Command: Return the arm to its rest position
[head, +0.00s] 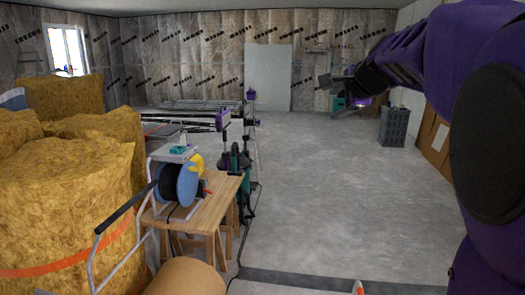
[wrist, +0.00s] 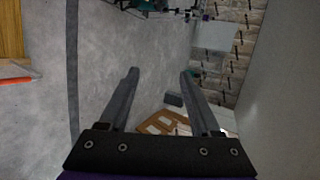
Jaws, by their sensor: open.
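My purple arm comes in from the right edge of the head view and reaches across the upper right. My gripper (head: 328,82) is at its far end, small and dark, in front of the back wall. In the wrist view my gripper (wrist: 158,80) shows two grey fingers set well apart with nothing between them. The fingers are open and empty over bare grey floor. No object touches them.
Insulation rolls (head: 65,190) fill the left. A wooden workbench (head: 215,205) with a cable reel (head: 180,183) stands left of centre. A grey crate (head: 393,127) and wooden panels (head: 436,150) stand at the right. The middle floor (head: 330,190) is clear.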

